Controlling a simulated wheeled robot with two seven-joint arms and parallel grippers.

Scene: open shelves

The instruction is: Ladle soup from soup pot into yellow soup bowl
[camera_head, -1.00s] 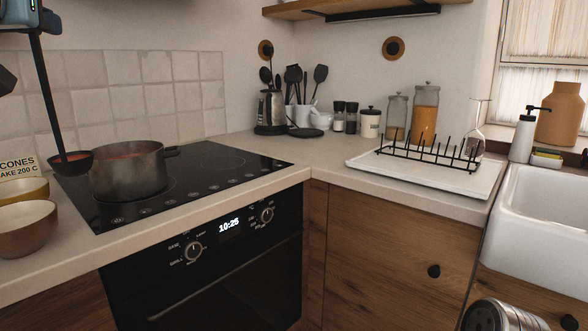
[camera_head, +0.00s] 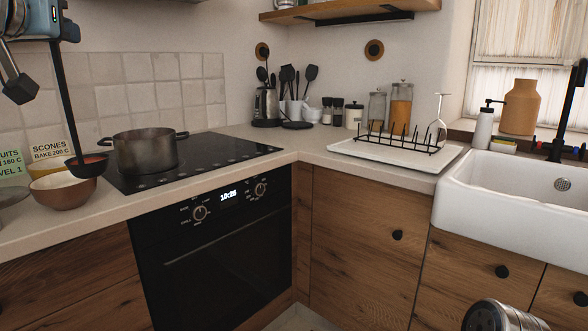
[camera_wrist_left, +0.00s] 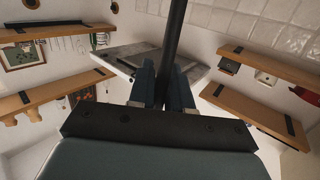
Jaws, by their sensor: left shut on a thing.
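My left gripper (camera_head: 50,10) is shut on the upper handle of a black ladle (camera_head: 66,95). The handle also shows between the fingers in the left wrist view (camera_wrist_left: 161,85). The ladle hangs upright, with red soup in its cup (camera_head: 90,160). The cup overlaps the right rim of the brown bowl in the head view; its exact height above it is unclear. The yellow soup bowl (camera_head: 52,167) is behind the brown bowl and partly hidden by it and the ladle. The soup pot (camera_head: 147,154) stands on the hob, right of the ladle.
The brown bowl (camera_head: 62,194) stands at the counter's front edge. Recipe cards (camera_head: 52,149) stand behind the bowls. The black hob (camera_head: 215,150) is clear right of the pot. A dish rack (camera_head: 395,145) and sink (camera_head: 510,195) are further right.

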